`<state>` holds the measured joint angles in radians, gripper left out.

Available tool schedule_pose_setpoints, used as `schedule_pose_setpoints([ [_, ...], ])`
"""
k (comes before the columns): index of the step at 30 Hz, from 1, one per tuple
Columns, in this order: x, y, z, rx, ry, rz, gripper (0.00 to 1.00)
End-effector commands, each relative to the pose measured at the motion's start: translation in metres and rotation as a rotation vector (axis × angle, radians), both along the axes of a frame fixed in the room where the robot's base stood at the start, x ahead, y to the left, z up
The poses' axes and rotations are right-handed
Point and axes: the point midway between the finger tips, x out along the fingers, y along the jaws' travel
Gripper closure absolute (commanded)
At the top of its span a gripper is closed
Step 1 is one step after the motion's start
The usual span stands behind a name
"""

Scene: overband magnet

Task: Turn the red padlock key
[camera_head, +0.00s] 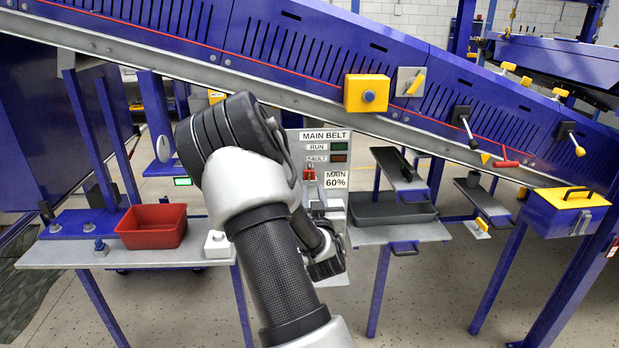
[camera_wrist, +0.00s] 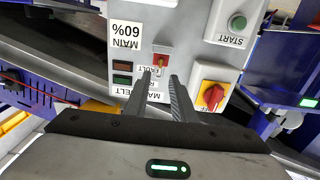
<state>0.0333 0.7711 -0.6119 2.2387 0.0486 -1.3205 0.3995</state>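A small red part (camera_wrist: 160,62) sits on the grey control panel (camera_wrist: 190,20) in the wrist view, below the "FAULT" label in the head view's upright sense. It looks like the red padlock key, but it is too small to be certain. In the head view it shows as a red spot (camera_head: 310,174). My gripper (camera_wrist: 159,77) is open and empty, its two fingers pointing at the panel with the red part just beyond the tips. They appear apart from it.
The panel also carries a red rotary switch on a yellow plate (camera_wrist: 211,96) and a green START button (camera_wrist: 238,22). A red bin (camera_head: 152,226) stands on the left shelf, a dark tray (camera_head: 392,208) on the right. A blue-yellow toolbox (camera_head: 566,210) stands far right.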

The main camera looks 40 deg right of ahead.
Motion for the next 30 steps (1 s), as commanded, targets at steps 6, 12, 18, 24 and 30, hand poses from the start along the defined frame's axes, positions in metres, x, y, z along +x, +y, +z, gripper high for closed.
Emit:
schedule_pose_setpoints([
  [6, 0.039, -0.024, 0.001, -0.001, 0.002, 0.001, 0.77],
  [12, 0.061, -0.038, 0.001, 0.001, 0.001, 0.0, 0.77],
  [18, 0.069, -0.042, 0.0, 0.0, 0.0, 0.0, 0.77],
  [24, 0.069, -0.042, 0.0, 0.001, 0.0, 0.0, 0.77],
  [30, 0.069, -0.042, 0.0, 0.001, 0.0, 0.0, 1.0],
])
